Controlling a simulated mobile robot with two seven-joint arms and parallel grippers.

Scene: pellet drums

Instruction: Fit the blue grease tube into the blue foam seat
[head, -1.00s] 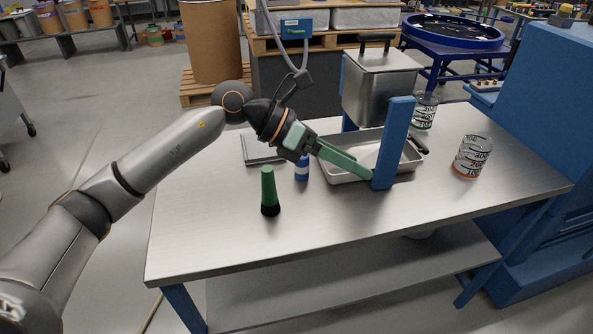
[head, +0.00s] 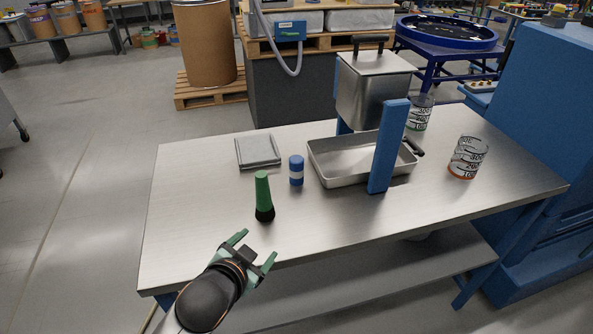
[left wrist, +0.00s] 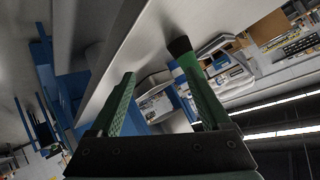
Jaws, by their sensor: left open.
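I cannot make out a blue foam seat. My left gripper (head: 257,247) is open and empty at the table's front edge, short of the green tube. In the left wrist view its green fingers (left wrist: 160,78) are spread. My right gripper is not in view.
A shallow metal tray (head: 345,177) lies behind a blue post (head: 388,147) and below a lidded steel hopper (head: 374,88). A flat grey item (head: 258,151) lies at the back left. Glass beakers (head: 468,157) stand at the right. The table's front left is clear.

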